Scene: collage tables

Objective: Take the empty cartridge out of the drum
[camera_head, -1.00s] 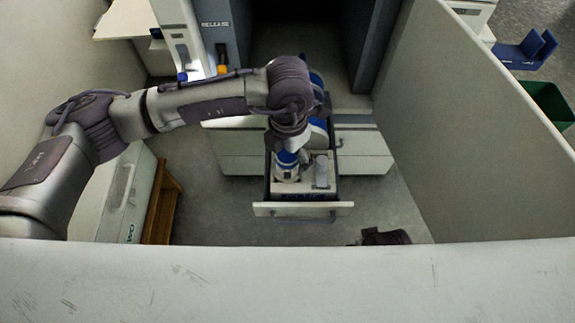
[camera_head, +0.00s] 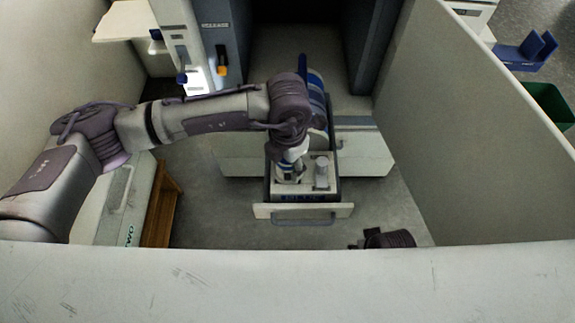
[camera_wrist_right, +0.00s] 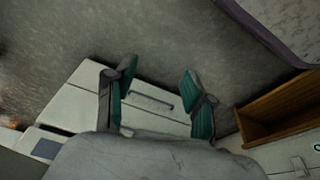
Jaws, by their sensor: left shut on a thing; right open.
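My left arm reaches over the pulled-out drawer (camera_head: 303,211), and my left gripper (camera_head: 290,164) points down inside it. The gripper is shut on a small pale cylindrical piece (camera_head: 289,176) with a blue band above it; I cannot tell for sure that this is the empty cartridge. A blue and white rounded body (camera_head: 317,92), perhaps the drum, stands behind the gripper and is partly hidden by my wrist. A grey upright cylinder (camera_head: 321,172) stands to the right of the gripper. My right gripper (camera_wrist_right: 158,92) is open and empty, with its two green-padded fingers apart.
A tall pale partition (camera_head: 470,120) closes the right side. A panel marked RELEASE (camera_head: 214,35) and an orange knob (camera_head: 222,71) are at the back left. A wooden shelf (camera_head: 163,205) is at the left.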

